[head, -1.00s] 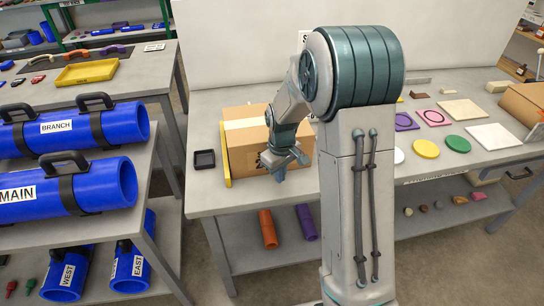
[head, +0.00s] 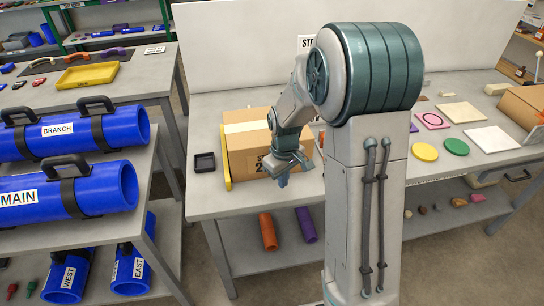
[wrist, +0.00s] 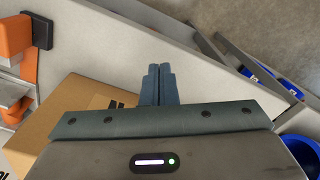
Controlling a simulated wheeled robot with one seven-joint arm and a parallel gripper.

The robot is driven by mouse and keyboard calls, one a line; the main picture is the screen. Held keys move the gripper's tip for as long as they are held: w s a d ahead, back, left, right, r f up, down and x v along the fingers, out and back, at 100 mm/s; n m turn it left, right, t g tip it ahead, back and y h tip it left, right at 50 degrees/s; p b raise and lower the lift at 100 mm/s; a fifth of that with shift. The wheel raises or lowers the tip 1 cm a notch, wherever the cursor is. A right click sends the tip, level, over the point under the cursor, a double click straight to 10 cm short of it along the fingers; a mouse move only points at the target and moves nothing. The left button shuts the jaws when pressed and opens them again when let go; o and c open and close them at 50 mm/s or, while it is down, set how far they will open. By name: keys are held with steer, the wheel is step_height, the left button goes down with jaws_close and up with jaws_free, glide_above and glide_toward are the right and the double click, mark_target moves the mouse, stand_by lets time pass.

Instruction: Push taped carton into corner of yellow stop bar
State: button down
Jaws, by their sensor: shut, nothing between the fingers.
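The taped carton (head: 246,142), brown with a pale tape strip across its top, sits on the grey table at the left end. The yellow stop bar (head: 227,160) runs along the carton's left side, close against it as far as I can see. Part of the bar is hidden behind the carton. My gripper (head: 282,180) is shut and empty, pointing down at the carton's front right. In the wrist view, its fingers (wrist: 159,82) lie together beside the carton (wrist: 72,118). Whether they touch it is unclear.
A small black tray (head: 204,162) stands left of the stop bar. Blue pipes (head: 75,188) fill the rack at left.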

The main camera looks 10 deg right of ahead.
step_height(320, 180, up, 10)
steer(key=p, duration=0.6)
stand_by(0.4)
steer(key=s+r+m+t, duration=0.2)
steer(key=s+r, duration=0.4)
steer(key=s, duration=0.4)
steer(key=s+r+m+t+b, duration=0.1)
steer(key=s+r+m, duration=0.3)
steer(key=s, duration=0.5)
steer(key=shift+s+d+r+t, duration=0.2)
steer(key=shift+s+r+t, duration=0.2)
steer(key=shift+r, duration=0.5)
